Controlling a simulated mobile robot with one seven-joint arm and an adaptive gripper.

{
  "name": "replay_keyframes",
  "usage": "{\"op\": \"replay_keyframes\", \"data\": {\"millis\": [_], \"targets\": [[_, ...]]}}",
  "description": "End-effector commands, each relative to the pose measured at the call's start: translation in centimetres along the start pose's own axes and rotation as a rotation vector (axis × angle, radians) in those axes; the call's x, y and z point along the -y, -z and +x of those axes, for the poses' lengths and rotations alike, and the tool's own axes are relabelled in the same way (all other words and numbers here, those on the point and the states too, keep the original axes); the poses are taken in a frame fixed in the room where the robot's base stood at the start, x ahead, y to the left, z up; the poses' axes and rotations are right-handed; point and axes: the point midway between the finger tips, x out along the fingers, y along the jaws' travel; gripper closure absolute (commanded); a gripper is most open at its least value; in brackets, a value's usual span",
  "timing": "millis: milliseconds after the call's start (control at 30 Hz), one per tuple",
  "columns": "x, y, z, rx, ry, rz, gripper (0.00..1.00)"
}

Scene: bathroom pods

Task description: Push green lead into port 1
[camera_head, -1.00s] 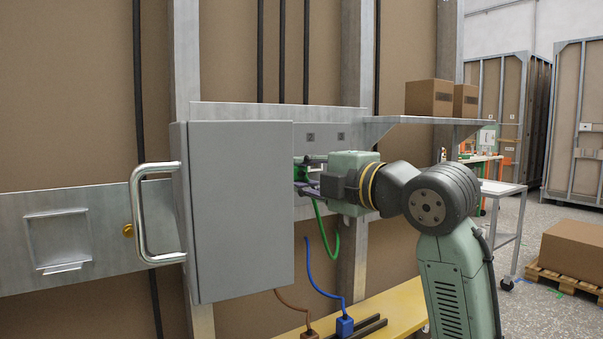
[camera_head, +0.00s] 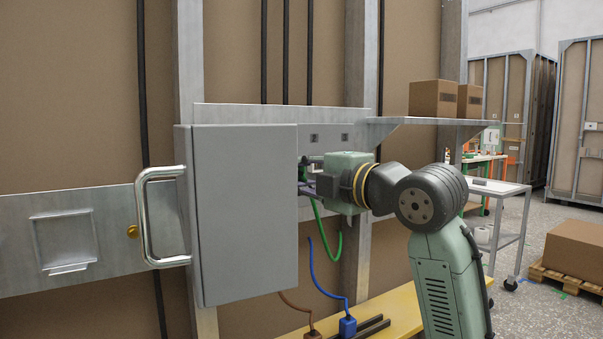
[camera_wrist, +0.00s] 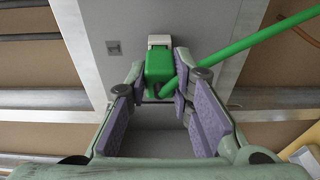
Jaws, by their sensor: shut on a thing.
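The green lead's plug (camera_wrist: 158,70) is between my gripper's purple finger pads in the wrist view. Its green cable (camera_wrist: 240,45) runs off to the upper right there and hangs in a loop in the head view (camera_head: 338,243). My gripper (camera_wrist: 160,92) is shut on the plug. A pale socket-like block (camera_wrist: 159,41) lies directly beyond the plug's far end; I cannot tell if they are joined or how deep. In the head view my gripper (camera_head: 306,186) reaches behind the grey cabinet door, which hides the plug and the port.
The open grey door (camera_head: 245,215) with its handle stands close left of my gripper. Small label plates (camera_head: 314,138) are on the metal panel above. A blue lead (camera_head: 326,285) and a brown lead (camera_head: 298,305) rise from the yellow shelf (camera_head: 400,305) below.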

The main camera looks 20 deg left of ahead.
Motion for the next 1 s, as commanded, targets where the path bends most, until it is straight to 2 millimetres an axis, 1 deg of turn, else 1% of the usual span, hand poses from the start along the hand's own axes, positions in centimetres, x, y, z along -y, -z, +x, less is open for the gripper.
{"op": "replay_keyframes", "data": {"millis": [300,333,667,1000], "targets": [[-0.05,-0.10,0.81,-0.001,-0.001,0.001,1.00],[-0.03,-0.11,0.83,-0.001,-0.001,0.001,0.79],[-0.01,-0.10,0.79,0.000,0.000,0.000,0.56],[-0.01,-0.12,0.59,0.000,0.000,0.000,0.56]]}}
